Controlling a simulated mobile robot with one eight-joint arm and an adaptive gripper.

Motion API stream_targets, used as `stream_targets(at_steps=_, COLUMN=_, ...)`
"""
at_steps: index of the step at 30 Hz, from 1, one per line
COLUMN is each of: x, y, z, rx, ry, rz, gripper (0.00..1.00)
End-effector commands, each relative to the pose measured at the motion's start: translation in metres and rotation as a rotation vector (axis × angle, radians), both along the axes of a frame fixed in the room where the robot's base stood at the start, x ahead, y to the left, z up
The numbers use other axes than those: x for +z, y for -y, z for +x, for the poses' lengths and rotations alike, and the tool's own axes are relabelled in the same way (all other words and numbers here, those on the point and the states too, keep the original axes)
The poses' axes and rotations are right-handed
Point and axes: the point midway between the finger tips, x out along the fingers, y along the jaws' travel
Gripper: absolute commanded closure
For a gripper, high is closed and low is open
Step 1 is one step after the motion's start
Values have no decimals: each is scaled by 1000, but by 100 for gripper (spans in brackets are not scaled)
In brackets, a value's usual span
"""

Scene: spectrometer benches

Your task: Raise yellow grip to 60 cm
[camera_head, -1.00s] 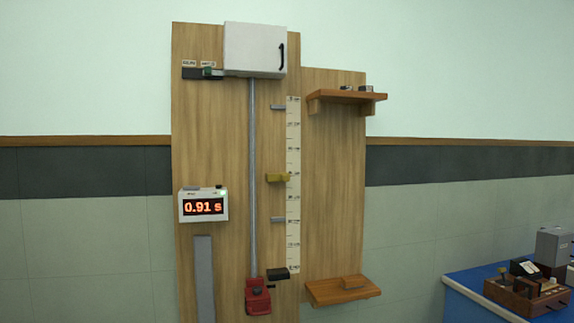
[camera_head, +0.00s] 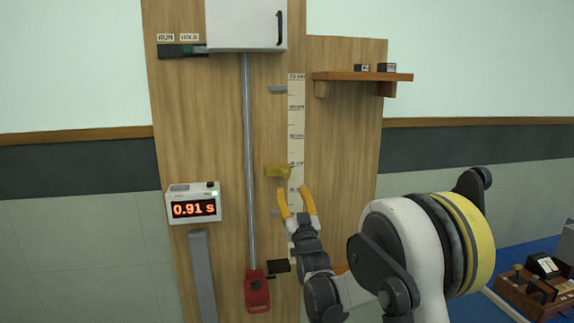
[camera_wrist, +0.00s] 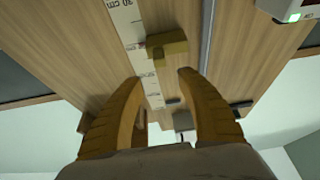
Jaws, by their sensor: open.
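The yellow grip (camera_head: 278,171) sits on the wooden board beside the vertical scale (camera_head: 296,120), a little below its middle. In the wrist view the yellow grip (camera_wrist: 167,46) lies ahead of my fingertips, over the scale (camera_wrist: 128,25) near a "30 cm" mark. My gripper (camera_head: 296,201) is open, with orange fingers, just below the yellow grip in the head view. In the wrist view my gripper (camera_wrist: 158,75) has nothing between its fingers. I cannot tell whether a fingertip touches the grip.
A metal rod (camera_head: 249,165) runs down from a white box (camera_head: 243,24) to a red block (camera_head: 257,291). Grey pegs (camera_head: 277,88) stick out beside the scale. A timer (camera_head: 194,204) reads 0.91 s. A shelf (camera_head: 362,76) is at upper right. A black block (camera_head: 279,266) sits low.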

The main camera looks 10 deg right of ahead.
Motion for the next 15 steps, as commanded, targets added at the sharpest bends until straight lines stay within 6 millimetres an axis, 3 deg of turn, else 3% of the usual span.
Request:
stream_targets(at_steps=9, x=23, y=0, z=57, rx=0, ry=-2, rz=0, gripper=57)
stream_targets(at_steps=15, x=34, y=0, z=83, rx=0, ry=-3, rz=0, gripper=57)
